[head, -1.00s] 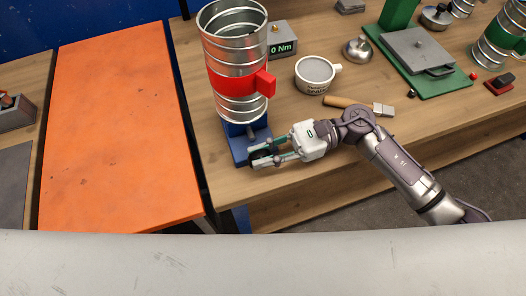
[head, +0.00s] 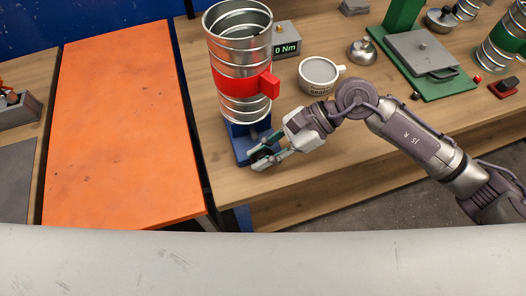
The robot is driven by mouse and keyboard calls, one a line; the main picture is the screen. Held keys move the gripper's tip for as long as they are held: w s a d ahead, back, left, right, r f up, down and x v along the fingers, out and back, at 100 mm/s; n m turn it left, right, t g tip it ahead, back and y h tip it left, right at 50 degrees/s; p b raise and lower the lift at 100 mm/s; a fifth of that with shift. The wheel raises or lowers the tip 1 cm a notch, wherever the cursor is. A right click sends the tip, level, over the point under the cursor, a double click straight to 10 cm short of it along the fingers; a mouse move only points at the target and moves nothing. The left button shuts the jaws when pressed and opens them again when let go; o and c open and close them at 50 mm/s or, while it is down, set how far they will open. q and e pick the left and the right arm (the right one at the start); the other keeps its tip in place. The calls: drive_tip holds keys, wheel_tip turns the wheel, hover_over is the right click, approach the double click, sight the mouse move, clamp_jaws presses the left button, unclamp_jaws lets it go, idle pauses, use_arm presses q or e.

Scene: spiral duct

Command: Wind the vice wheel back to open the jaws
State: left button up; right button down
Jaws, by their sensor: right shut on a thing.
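The blue vice (head: 240,139) stands at the front left corner of the wooden workbench. A galvanised spiral duct (head: 237,52) stands upright above it, with a red band (head: 228,83) and a red block (head: 269,84) on its side. The vice wheel (head: 262,154) is dark and mostly hidden by my fingers at the front of the vice. My right gripper (head: 264,160) is shut on the wheel, its arm coming in from the right. My left gripper is not in view. The vice jaws are hidden behind the duct's lower end.
A grey torque box (head: 286,40) reading 0 Nm stands behind the duct. A white sealant tub (head: 318,74), a metal pot (head: 362,51) and a green press (head: 420,60) stand farther right. An orange table (head: 120,130), bare on top, lies left across a narrow gap.

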idle(0.4)
drive_tip(key=c, duration=1.1)
unclamp_jaws()
drive_tip(key=v, duration=1.2)
